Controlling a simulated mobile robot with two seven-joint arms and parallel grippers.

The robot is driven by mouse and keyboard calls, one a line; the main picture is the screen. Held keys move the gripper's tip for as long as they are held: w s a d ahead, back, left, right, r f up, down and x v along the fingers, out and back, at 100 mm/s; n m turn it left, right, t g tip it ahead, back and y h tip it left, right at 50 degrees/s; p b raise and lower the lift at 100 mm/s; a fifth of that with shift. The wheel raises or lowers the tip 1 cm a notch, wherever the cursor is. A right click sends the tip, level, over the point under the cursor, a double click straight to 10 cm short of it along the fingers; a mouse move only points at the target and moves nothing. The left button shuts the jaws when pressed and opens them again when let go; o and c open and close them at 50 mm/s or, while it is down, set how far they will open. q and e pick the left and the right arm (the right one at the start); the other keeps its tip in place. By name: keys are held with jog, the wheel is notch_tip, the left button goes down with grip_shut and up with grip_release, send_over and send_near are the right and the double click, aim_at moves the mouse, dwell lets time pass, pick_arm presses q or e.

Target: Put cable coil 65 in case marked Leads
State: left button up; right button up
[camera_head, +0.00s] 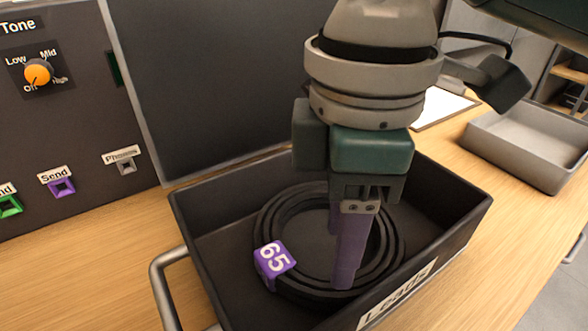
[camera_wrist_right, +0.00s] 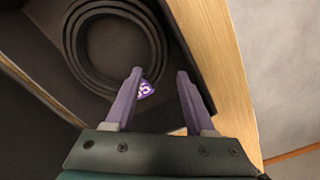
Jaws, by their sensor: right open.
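Cable coil 65 (camera_head: 270,225) is a dark ring of cable with a purple tag (camera_head: 273,263) reading 65. It lies inside the open dark case marked Leads (camera_head: 455,232), whose label is on the front wall. My right gripper (camera_head: 347,278) is over the coil, its purple fingers pointing down and hiding part of the ring. In the right wrist view the right gripper (camera_wrist_right: 158,75) is open with a gap between its fingers, and the coil (camera_wrist_right: 72,40) lies beyond them, apart from the fingertips. The tag (camera_wrist_right: 145,89) shows partly behind one finger. My left gripper is not in view.
The case's raised lid (camera_head: 210,75) stands behind it. A panel with an orange knob (camera_head: 38,72) and Send and Phones sockets is at the left. A grey tray (camera_head: 525,145) and a white sheet (camera_head: 443,106) are at the right. Bare wood shows at front right.

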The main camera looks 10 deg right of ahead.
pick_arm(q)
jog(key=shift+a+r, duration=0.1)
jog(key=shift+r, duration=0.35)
pick_arm(e)
jog(key=shift+r, duration=1.9)
